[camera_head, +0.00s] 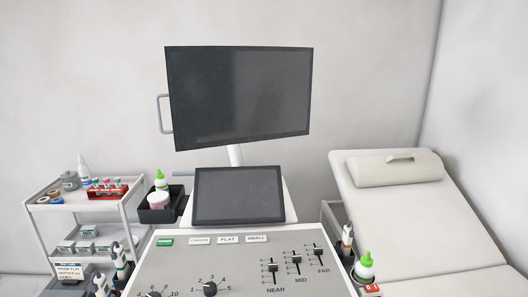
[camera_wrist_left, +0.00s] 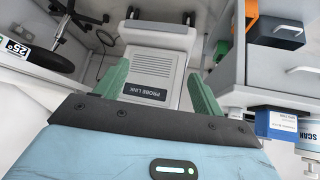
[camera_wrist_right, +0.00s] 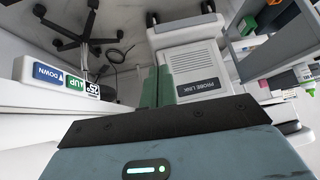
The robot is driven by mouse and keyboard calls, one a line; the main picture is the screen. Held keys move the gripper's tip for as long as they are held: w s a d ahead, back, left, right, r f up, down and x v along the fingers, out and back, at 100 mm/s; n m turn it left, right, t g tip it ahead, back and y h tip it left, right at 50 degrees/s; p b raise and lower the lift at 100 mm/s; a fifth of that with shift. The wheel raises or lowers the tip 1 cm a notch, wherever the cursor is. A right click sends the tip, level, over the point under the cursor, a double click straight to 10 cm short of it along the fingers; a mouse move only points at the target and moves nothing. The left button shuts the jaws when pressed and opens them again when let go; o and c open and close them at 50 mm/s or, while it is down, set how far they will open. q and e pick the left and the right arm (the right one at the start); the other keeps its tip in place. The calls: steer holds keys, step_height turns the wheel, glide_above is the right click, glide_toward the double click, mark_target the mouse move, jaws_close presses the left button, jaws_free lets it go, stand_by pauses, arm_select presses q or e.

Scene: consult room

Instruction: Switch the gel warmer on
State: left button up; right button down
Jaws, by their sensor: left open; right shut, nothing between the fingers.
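No thing in view is clearly labelled as the gel warmer. A white gel bottle with a green cap (camera_head: 364,268) stands at the lower right of the console in the head view, beside a small red marked part (camera_head: 372,288) whose holder is mostly cut off. Another green-capped bottle (camera_head: 160,181) stands in a black holder (camera_head: 158,214) left of the console. My left gripper (camera_wrist_left: 157,72) is open and empty in the left wrist view. My right gripper (camera_wrist_right: 163,72) is shut and empty in the right wrist view. Neither gripper shows in the head view.
The console (camera_head: 225,264) has knobs and sliders, with a tablet screen (camera_head: 239,195) and large monitor (camera_head: 240,96) above. A white trolley (camera_head: 130,206) stands left, an exam couch (camera_head: 440,220) right. A "PROBE LINK" unit (camera_wrist_left: 158,72) sits below my grippers.

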arm_select(q)
steer(key=w+r+t+p, duration=0.1)
steer(key=w+r+p, duration=0.2)
steer(key=w+r, duration=0.15)
arm_select(e)
steer(key=w+d+r+t+b, duration=0.2)
steer(key=w+r, duration=0.1)
steer(key=w, duration=0.5)
steer(key=w+d+r+t+b, duration=0.2)
steer(key=w+r+t, duration=0.1)
steer(key=w, duration=0.4)
steer(key=w+d+r+t+b, duration=0.1)
steer(key=w+r+t+b, duration=0.15)
steer(key=w, duration=0.55)
arm_select(q)
steer(key=s+f+g+b, duration=0.2)
steer(key=s+f, duration=0.5)
steer(key=f, duration=0.4)
steer(key=shift+s+d+b, duration=0.15)
steer(key=shift+s+b, duration=0.05)
steer(key=shift+b, duration=0.3)
arm_select(e)
steer(key=w+d+r+t, duration=0.3)
steer(key=w+r, duration=0.3)
steer(key=w+d+r+m+t, duration=0.1)
steer(key=w+d+r+t, duration=0.2)
steer(key=w+r, duration=0.3)
steer(key=shift+w+d+r, duration=0.4)
steer(key=shift+d+r, duration=0.05)
